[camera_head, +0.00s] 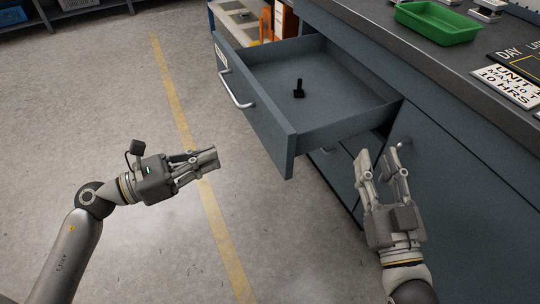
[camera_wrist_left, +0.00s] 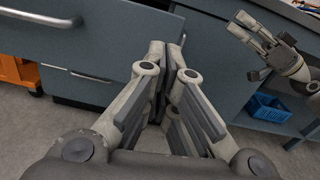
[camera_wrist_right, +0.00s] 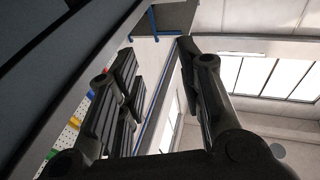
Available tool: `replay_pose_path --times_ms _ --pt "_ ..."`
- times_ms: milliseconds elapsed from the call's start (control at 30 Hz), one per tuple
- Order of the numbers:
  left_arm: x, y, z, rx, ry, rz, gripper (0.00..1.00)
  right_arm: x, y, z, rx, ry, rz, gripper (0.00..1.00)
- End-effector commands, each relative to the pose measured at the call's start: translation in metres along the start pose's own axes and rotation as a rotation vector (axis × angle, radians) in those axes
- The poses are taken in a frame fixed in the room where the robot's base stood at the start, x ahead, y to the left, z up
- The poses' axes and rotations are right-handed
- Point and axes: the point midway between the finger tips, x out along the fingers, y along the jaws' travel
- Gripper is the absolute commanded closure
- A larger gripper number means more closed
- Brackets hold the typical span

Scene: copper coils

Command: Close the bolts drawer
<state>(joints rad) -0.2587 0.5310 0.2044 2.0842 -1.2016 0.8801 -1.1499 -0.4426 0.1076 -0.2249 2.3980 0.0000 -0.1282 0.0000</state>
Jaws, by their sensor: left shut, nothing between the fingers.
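The open drawer (camera_head: 262,118) sticks out of the grey-blue cabinet in the head view, with a silver bar handle (camera_head: 236,92) on its front. A small black bolt-like part (camera_head: 299,89) stands inside it. Its label is too small to read. My left gripper (camera_head: 212,156) is shut and empty, in front of the drawer face and apart from it. In the left wrist view the closed fingertips (camera_wrist_left: 166,50) point toward the grey-blue drawer front (camera_wrist_left: 100,35). My right gripper (camera_head: 377,157) is open and empty, beside the cabinet, right of the drawer's near corner.
The worktop (camera_head: 400,50) carries a green tray (camera_head: 437,22) and a white sign (camera_head: 507,84). An orange object (camera_head: 266,24) stands beyond the drawer. A blue crate (camera_wrist_left: 267,107) sits low in the left wrist view. The floor left of the drawer is clear, with a yellow line (camera_head: 188,130).

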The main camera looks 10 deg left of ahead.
Motion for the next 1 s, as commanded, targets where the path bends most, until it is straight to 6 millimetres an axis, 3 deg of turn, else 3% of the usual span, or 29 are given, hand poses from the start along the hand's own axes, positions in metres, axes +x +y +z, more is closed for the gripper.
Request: replay_pose_path --times_ms 267,700,1000 --pt "0.016 -0.008 0.001 0.074 0.018 -0.026 1.0 -0.003 -0.001 -0.014 0.001 0.038 -0.001 0.66" --pt "0.102 -0.01 0.0 0.069 0.014 -0.025 1.0 -0.003 0.0 -0.012 0.0 0.032 0.0 0.66" --pt "0.137 -0.011 -0.002 0.068 0.016 -0.023 1.0 -0.004 -0.001 -0.022 0.001 0.09 -0.002 0.66"
